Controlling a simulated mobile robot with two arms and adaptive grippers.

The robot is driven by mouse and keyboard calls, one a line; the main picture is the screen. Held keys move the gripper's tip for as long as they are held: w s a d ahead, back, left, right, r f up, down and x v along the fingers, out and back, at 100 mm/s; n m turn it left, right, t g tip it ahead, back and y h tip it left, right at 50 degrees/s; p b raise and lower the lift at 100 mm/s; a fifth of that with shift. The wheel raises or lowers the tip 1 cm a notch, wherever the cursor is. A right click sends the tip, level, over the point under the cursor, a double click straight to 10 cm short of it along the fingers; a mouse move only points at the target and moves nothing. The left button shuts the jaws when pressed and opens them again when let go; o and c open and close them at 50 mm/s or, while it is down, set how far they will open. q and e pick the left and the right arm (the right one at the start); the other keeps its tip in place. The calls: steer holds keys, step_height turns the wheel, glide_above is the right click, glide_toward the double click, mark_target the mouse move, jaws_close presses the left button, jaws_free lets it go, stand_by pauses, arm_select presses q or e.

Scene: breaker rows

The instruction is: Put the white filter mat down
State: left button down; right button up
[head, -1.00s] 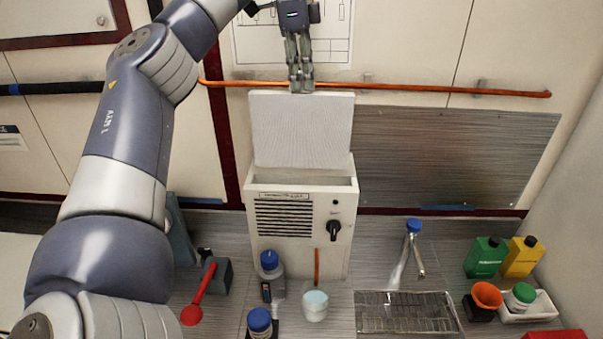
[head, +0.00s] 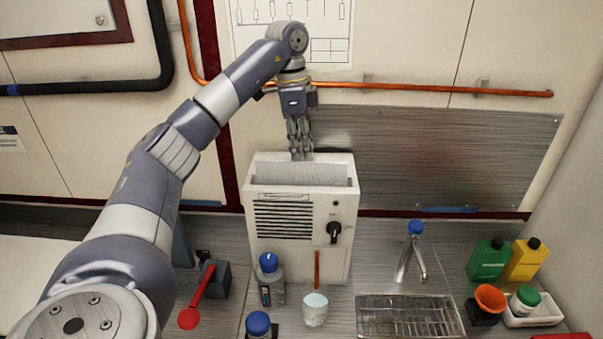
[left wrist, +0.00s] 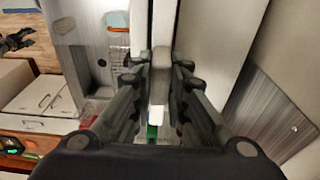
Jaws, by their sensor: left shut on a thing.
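The white filter mat (head: 300,173) stands in the open top slot of the white vented box (head: 341,205), with most of its height hidden inside. Only its upper part shows above the front rim. My left gripper (head: 301,155) points down at the mat's top edge and is shut on it. In the left wrist view the left gripper's fingers (left wrist: 160,75) close around a pale edge. A dark gripper, seemingly my right one (left wrist: 18,42), shows at the upper left of the left wrist view; its jaw state is unclear.
An orange pipe (head: 420,88) runs along the wall behind my left gripper. Below the box stand a blue-capped bottle (head: 270,285) and a beaker (head: 315,310). A tap (head: 412,255) and wire rack (head: 405,315) are to the right.

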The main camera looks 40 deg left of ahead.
mark_target(301, 169)
arm_select(q)
steer(key=shift+f, duration=0.75)
steer(key=shift+a+f+p, duration=0.1)
steer(key=shift+f+p, duration=0.2)
steer(key=shift+f, duration=0.4)
step_height(301, 169, down, 3)
steer(key=shift+r+p, duration=0.1)
steer(key=shift+p, duration=0.5)
steer(key=shift+f, duration=0.5)
steer(key=c, duration=1.6)
jaws_free()
steer(key=shift+o, duration=0.2)
